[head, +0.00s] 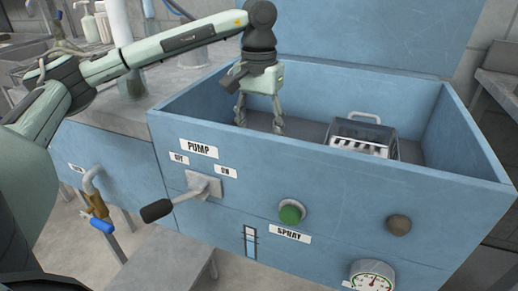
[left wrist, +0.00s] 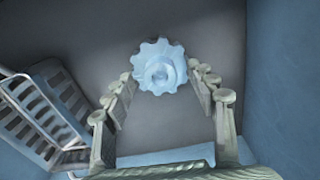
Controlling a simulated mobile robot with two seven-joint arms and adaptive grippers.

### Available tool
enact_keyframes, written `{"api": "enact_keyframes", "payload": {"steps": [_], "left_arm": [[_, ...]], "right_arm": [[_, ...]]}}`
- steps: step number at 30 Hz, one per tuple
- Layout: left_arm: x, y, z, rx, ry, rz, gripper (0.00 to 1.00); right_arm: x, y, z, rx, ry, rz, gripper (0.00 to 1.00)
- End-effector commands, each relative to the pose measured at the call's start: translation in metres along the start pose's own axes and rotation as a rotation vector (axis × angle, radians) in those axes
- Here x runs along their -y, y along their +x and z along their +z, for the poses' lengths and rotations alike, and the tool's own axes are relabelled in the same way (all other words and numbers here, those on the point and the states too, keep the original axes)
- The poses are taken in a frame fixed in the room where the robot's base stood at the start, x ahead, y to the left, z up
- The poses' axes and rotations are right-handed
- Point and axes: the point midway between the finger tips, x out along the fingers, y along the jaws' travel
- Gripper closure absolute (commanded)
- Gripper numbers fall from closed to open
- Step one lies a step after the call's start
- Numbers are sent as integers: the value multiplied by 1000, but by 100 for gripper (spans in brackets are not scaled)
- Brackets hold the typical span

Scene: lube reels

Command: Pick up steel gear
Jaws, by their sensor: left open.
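The steel gear (left wrist: 160,66) is a pale, toothed disc with a round hub. In the left wrist view it lies on the dark floor of the blue tub (head: 446,110). My left gripper (head: 259,118) is open, pointing down inside the tub. In the left wrist view its fingers stand on either side of the gear in the picture, with nothing held. I cannot tell how far above the gear they are. In the head view the tub's front wall hides the gear. My right gripper is not in view.
A slotted metal basket with a handle (head: 362,138) sits in the tub, right of my left gripper in the head view. The tub walls rise around both. The front panel carries a pump lever (head: 180,201), a green button (head: 291,213) and a gauge (head: 371,276).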

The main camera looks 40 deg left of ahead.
Motion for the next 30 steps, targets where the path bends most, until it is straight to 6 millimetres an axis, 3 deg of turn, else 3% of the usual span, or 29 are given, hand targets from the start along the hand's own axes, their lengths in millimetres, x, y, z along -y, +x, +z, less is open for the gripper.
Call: {"api": "enact_keyframes", "payload": {"steps": [4,18,30], "left_arm": [[0,0,0,0,0,0,44],[0,0,0,0,-1,0,100],[0,-3,-1,-3,-1,1,100]], "right_arm": [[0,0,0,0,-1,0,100],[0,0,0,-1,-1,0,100],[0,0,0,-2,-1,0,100]]}}
